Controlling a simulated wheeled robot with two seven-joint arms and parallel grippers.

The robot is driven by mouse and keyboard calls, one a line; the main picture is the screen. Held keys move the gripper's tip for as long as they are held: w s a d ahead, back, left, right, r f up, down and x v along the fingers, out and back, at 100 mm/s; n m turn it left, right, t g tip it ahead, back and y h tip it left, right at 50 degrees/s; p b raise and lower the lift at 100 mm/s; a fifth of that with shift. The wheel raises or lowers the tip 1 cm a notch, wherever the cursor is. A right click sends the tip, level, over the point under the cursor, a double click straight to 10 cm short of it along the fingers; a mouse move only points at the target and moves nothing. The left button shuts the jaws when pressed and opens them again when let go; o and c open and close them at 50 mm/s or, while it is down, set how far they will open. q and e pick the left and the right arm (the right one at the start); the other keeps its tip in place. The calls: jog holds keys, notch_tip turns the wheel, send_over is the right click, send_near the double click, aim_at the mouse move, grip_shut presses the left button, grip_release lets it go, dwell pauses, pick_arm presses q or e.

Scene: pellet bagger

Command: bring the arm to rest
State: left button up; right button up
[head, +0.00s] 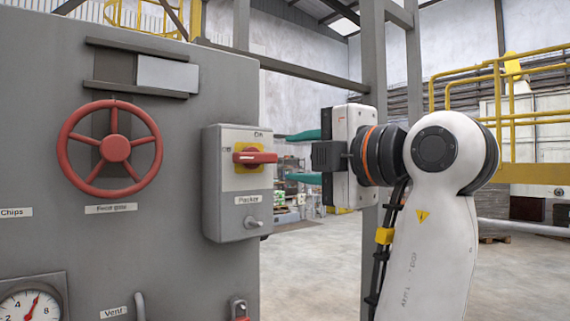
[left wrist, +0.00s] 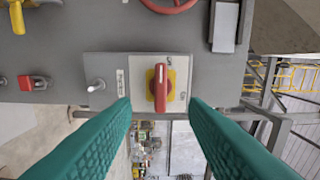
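My left gripper (head: 290,157) has two teal fingers spread apart with nothing between them. In the head view they point left toward the grey switch box (head: 226,200) labelled Packer, with their tips just right of it. The box carries a red handle (head: 255,157) on a yellow plate, and the handle lies horizontal. In the left wrist view the red handle (left wrist: 161,88) shows beyond the fingers, between their lines, and they do not touch it. My right gripper is not in view.
The grey machine panel (head: 200,95) bears a red handwheel (head: 116,149), a pressure gauge (head: 30,307) and a small toggle (head: 252,222) under the handle. A grey post (head: 374,60) stands behind my arm. Yellow railings (head: 535,115) are at the right. Open floor lies beyond.

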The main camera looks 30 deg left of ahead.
pick_arm(q)
jog(key=shift+s+d, duration=0.1)
jog(key=shift+d, duration=0.15)
dwell(0.3)
